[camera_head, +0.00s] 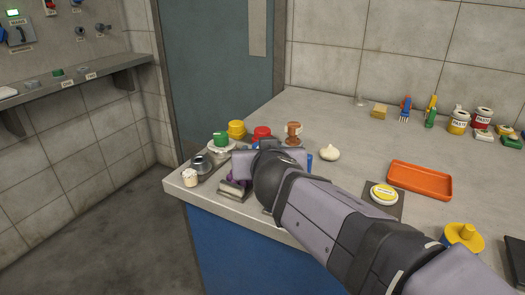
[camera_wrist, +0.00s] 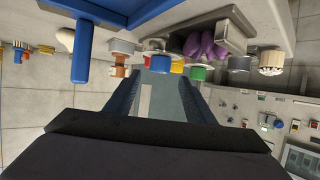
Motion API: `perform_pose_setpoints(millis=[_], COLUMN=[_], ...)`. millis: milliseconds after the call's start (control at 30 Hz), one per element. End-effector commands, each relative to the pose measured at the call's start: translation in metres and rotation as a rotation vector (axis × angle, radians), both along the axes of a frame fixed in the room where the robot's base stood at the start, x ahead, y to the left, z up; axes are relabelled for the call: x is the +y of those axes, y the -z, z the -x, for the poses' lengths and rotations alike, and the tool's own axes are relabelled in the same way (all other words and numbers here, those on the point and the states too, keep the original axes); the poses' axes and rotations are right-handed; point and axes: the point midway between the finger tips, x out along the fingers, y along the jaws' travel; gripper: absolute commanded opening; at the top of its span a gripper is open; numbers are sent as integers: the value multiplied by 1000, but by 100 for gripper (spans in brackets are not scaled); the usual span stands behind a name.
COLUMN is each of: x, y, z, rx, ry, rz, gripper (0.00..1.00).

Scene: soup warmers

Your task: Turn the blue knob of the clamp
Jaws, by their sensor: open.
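In the wrist view my gripper (camera_wrist: 165,80) is open, its two dark fingers apart with no object held between them. A small blue part (camera_head: 309,162) shows just right of my wrist.
An orange tray (camera_head: 421,193) lies farther right.

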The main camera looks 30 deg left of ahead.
Motion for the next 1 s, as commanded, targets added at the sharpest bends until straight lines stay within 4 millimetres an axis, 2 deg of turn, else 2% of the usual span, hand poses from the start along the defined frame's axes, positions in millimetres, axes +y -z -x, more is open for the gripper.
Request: perform_pose_setpoints(millis=[233, 467, 600, 1000], x=[-1, -3, -3, -2], y=[-10, -46, -59, -79], z=[-1, -8, -17, -46], rx=[0, 11, 40, 141], ry=[3, 15, 27, 66], rz=[-1, 15, 55, 175], gripper=[49, 49, 49, 49])
